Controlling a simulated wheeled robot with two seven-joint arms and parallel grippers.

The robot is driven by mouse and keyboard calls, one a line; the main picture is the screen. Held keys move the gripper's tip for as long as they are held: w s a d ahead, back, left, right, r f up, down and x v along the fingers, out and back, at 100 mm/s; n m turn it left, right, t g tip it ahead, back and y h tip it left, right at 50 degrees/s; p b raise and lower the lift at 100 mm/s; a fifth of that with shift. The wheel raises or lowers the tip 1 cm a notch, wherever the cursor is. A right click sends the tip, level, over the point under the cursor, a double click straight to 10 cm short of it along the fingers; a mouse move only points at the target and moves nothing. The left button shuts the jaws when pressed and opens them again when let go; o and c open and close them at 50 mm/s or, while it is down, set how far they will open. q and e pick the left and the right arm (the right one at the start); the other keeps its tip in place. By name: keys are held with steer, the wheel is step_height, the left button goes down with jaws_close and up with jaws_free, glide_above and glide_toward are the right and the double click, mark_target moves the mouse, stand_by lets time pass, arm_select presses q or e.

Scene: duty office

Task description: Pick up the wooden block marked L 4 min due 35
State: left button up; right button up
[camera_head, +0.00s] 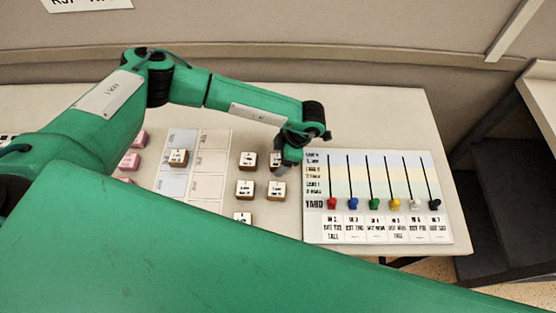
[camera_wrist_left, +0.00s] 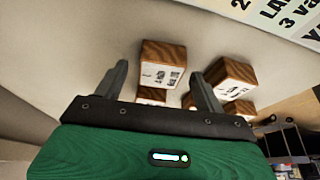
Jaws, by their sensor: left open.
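Several wooden blocks with white printed tops stand on the table. In the head view they are an upper left block (camera_head: 248,160), an upper right block (camera_head: 277,161) partly hidden by my gripper, a middle left block (camera_head: 245,189), a middle right block (camera_head: 276,190) and a lower block (camera_head: 242,217). The print is too small to tell which is marked L 4 min due 35. My left gripper (camera_head: 287,163) is open beside the upper right block. In the left wrist view, one block (camera_wrist_left: 163,65) shows between the open fingers (camera_wrist_left: 160,70), apparently beyond them. My right gripper is not in view.
Another wooden block (camera_head: 178,157) sits on a blue-and-cream grid sheet (camera_head: 208,186). Pink blocks (camera_head: 130,160) stand left of it. A yard board (camera_head: 320,235) with coloured sliders lies right of the blocks. A dark shelf (camera_head: 500,190) stands beyond the table's right edge.

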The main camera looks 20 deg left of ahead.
arm_select(q)
steer(key=c, duration=1.1)
steer(key=shift+r, duration=0.1)
